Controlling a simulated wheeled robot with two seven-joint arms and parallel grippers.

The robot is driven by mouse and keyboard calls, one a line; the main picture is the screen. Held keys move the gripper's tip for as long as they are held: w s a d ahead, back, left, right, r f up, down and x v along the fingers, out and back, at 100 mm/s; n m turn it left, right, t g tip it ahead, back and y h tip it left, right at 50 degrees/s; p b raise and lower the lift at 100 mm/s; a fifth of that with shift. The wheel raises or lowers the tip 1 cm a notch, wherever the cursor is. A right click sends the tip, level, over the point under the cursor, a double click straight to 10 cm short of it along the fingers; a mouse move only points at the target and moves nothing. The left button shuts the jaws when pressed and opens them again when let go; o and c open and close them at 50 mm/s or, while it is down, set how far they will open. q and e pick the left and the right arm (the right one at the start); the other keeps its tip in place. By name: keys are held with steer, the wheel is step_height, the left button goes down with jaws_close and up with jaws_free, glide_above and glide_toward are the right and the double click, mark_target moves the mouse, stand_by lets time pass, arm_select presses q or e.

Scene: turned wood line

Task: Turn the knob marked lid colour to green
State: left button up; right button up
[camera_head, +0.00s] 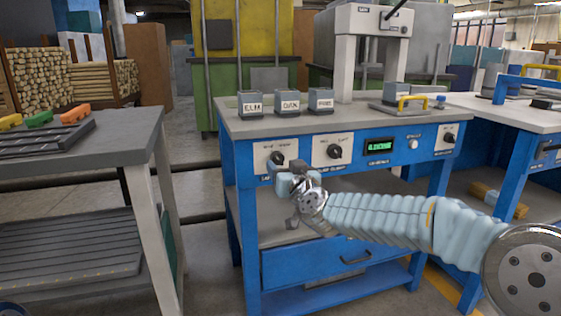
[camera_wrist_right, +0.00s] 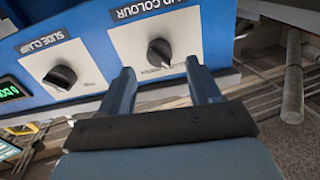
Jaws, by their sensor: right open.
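The lid colour knob (camera_wrist_right: 158,53) is a black knob on a white plate on the blue front panel. It is the leftmost knob in the head view (camera_head: 277,157). Its label is cut off at the top of the right wrist view; the colour marks are too small to read. My right gripper (camera_wrist_right: 160,67) is open, its two fingers pointing at the panel on either side of the knob's line. The knob shows between and just beyond the tips; I cannot tell whether they touch it. In the head view my right gripper (camera_head: 290,168) is just below the knob. My left gripper is not in view.
The slide clamp knob (camera_wrist_right: 60,77) is beside it, with a green-lit display (camera_head: 380,147) further along. Blocks marked ELM (camera_head: 250,104), OAK (camera_head: 287,103) and a third (camera_head: 321,101) stand on the bench top above. A drawer (camera_head: 330,262) is below. A grey table (camera_head: 90,150) stands left.

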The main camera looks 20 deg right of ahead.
mark_target(280, 161)
steer(key=shift+w, duration=2)
steer(key=c, duration=1)
steer(key=shift+c, duration=0.2)
